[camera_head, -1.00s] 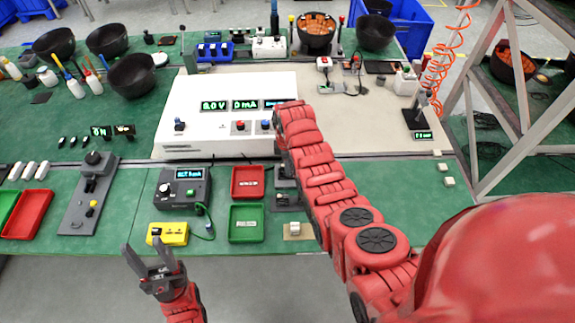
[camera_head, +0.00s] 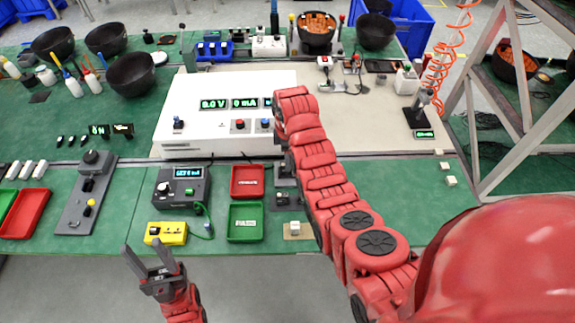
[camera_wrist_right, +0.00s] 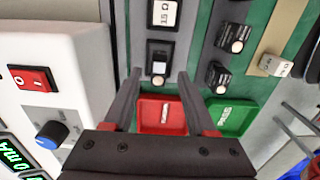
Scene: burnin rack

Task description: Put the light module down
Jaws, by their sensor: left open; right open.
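In the right wrist view, my right gripper (camera_wrist_right: 160,75) is open, its two dark fingers apart with nothing held between them. Ahead of the fingers is a grey fixture strip with a dark socket holding a small module with a pale face (camera_wrist_right: 159,66); I cannot tell for sure that this is the light module. A white block marked 15 Ω (camera_wrist_right: 165,13) sits beyond it. In the head view my right arm hides the right gripper. My left gripper (camera_head: 152,252) is open and empty, in front of the table's near edge.
A red tray (camera_head: 248,181) and a green tray (camera_head: 245,222) lie beside the fixtures. The white power supply (camera_head: 215,140) stands behind them. A black meter (camera_head: 182,187) and yellow box (camera_head: 166,233) are to the left. A small white block (camera_head: 295,229) lies on a beige pad.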

